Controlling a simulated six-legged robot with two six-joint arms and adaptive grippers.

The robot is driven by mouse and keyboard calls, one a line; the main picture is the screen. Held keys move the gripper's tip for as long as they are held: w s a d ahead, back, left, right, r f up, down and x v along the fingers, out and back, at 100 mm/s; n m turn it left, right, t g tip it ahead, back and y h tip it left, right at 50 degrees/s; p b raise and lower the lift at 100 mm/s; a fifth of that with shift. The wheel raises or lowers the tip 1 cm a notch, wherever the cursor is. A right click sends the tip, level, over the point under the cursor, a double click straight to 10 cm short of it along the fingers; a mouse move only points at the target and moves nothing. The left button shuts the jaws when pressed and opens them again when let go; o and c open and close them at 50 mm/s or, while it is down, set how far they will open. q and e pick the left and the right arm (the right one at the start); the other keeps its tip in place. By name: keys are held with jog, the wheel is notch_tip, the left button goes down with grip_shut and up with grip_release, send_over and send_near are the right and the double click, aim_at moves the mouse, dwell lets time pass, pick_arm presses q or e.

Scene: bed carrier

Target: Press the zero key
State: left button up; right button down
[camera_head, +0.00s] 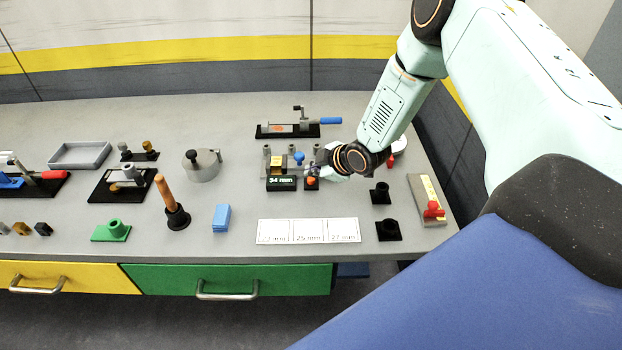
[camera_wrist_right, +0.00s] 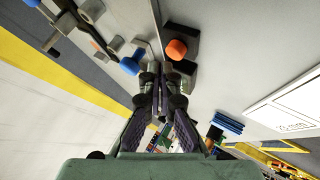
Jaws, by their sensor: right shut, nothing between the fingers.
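A small orange key (camera_head: 311,181) sits on a black block beside a gauge display (camera_head: 282,183) that reads "34 mm". No label on the key is readable. In the right wrist view, the orange key (camera_wrist_right: 177,49) is a round cap just ahead of my right gripper (camera_wrist_right: 162,68). My right gripper (camera_head: 321,163) is shut and empty, just behind and right of the orange key in the head view. I cannot tell whether the fingertips touch the key's block. A blue ball knob (camera_head: 299,157) stands behind the display and also shows in the right wrist view (camera_wrist_right: 130,66). My left gripper is out of view.
A white card (camera_head: 308,231) with mm labels lies in front of the display. Black sockets (camera_head: 388,230) and a red-handled piece (camera_head: 432,209) are to the right. A blue-handled clamp (camera_head: 300,128) lies behind. A wooden-handled tool (camera_head: 167,194) stands left.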

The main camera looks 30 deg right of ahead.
aim_at(313, 180)
jog(key=shift+f, duration=0.35)
jog(key=shift+f+b, duration=0.4)
dwell(0.7)
jog(key=shift+r, duration=0.15)
jog(key=shift+r+p, duration=0.75)
jog(key=shift+p, duration=0.15)
jog(key=shift+r+p, duration=0.85)
notch_tip(313, 180, up, 4)
jog(key=p, duration=0.3)
jog(key=shift+f, duration=0.35)
